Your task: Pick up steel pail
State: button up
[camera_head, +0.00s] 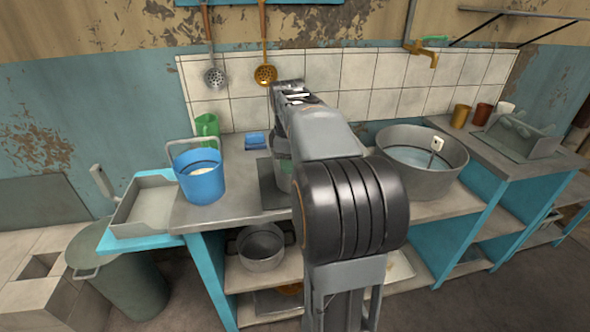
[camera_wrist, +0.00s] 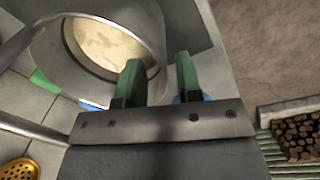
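The steel pail (camera_wrist: 152,28) fills the upper left of the wrist view. It is a grey round vessel with pale cream-coloured contents and a thin handle loop on its left. My gripper (camera_wrist: 160,68) has two green fingers standing apart. The left finger overlaps the pail's opening and the right one shows beyond its wall, so they appear to straddle the rim. I cannot tell whether either finger touches it. In the head view my arm hides most of the pail and the gripper; only a grey sliver shows left of the arm, on the counter.
A large grey basin (camera_head: 424,180) stands right of my arm. A pot (camera_head: 262,250) sits on the shelf below. Ladles hang on the wall behind.

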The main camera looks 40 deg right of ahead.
aim_at(283, 180)
notch_tip(283, 180, down, 4)
jog(key=shift+w+d+r+b, duration=0.1)
jog(key=shift+r+b, duration=0.15)
jog(key=shift+b, duration=0.2)
jog(key=shift+c, duration=0.3)
grip_shut()
jog(key=shift+r, duration=0.1)
